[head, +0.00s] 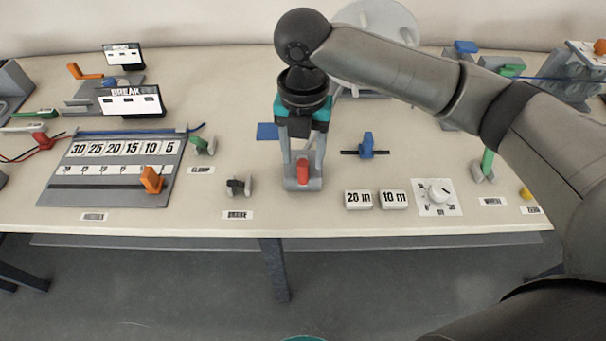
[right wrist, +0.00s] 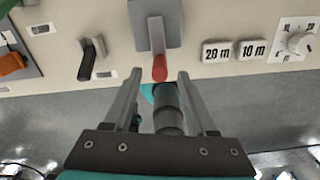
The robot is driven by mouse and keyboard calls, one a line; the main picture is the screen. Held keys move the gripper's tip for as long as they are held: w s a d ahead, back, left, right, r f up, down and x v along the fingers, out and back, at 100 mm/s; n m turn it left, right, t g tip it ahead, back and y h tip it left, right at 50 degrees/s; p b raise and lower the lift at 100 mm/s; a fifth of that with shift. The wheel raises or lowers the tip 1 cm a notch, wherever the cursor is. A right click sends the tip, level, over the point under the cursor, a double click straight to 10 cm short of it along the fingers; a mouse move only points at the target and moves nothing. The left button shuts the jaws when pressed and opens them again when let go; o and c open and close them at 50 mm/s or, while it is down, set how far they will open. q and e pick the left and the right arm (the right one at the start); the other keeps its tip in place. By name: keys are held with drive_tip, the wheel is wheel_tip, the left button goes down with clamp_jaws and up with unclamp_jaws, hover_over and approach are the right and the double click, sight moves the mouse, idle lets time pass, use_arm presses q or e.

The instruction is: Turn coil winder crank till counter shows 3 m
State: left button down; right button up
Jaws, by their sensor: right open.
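A red grip on a grey arm and base (head: 302,172) stands at the table's front middle; I cannot tell for certain that it is the winder crank. In the right wrist view the red grip (right wrist: 159,68) lies in line with the gap between the fingers. My right gripper (head: 303,155) points down over it, open and empty. A large pale disc (head: 385,18), perhaps the coil winder's, stands at the back, partly hidden by my right arm. No counter reading in metres is legible. My left gripper is not in view.
Plates reading 20 m (head: 358,199) and 10 m (head: 394,199) and a white dial (head: 438,196) lie right of the red grip. A small black lever (head: 236,186) stands left. A blue-knobbed slider (head: 366,146) is behind right. A BREAK display (head: 128,100) stands far left.

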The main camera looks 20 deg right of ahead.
sight(303, 173)
wheel_tip(303, 173, down, 6)
drive_tip(key=shift+b, duration=0.55)
drive_tip(key=shift+c, duration=0.4)
clamp_jaws()
